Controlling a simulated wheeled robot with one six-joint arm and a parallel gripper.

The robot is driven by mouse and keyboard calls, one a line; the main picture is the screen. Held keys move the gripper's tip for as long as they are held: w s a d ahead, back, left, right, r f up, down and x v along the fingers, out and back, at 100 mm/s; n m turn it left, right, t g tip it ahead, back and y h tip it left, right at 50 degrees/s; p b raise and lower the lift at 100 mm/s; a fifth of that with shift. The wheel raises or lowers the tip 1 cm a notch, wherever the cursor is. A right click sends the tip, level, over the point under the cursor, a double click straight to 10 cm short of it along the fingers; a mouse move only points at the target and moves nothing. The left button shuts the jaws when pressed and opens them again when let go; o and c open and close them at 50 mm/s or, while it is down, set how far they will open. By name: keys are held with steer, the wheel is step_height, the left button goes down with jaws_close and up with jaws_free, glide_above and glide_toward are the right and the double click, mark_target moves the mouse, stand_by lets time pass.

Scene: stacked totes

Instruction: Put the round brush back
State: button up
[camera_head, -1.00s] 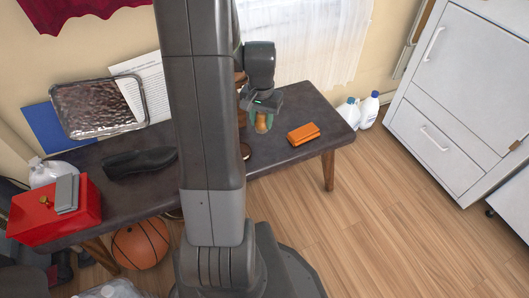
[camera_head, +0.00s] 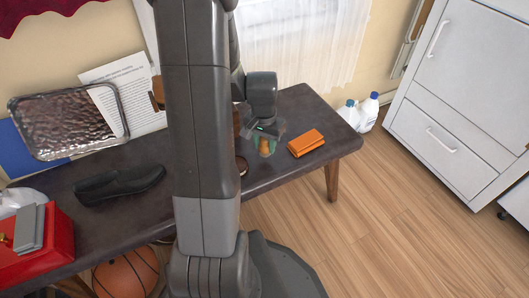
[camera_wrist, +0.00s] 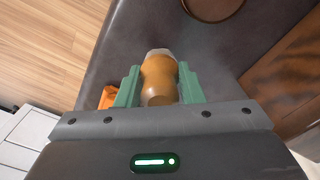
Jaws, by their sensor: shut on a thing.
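My gripper (camera_head: 266,138) is shut on the round brush (camera_head: 264,148), over the right part of the dark table, just left of an orange folded item. In the wrist view, the green fingers of my gripper (camera_wrist: 160,86) press on both sides of the brush (camera_wrist: 158,76). It shows as a rounded orange-brown wooden body with a pale grey end. Bristles cannot be made out. Whether the brush touches the tabletop cannot be told.
The orange item (camera_head: 306,143) lies near the right end of the table (camera_head: 300,107). A round brown object (camera_head: 242,166) lies at the front edge, partly behind my column.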

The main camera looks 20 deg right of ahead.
mark_target(264, 150)
steer(key=shift+f+b, duration=0.5)
steer(key=shift+f, duration=1.05)
steer(key=shift+f, duration=0.1)
steer(key=shift+f, duration=0.15)
steer(key=o, duration=1)
steer(key=r+p, duration=0.2)
steer(key=r, duration=0.4)
steer(key=r+p, duration=0.2)
steer(key=r, duration=0.4)
steer(key=shift+a+r+p, duration=0.2)
steer(key=shift+r+p, duration=0.05)
steer(key=shift+p, duration=0.05)
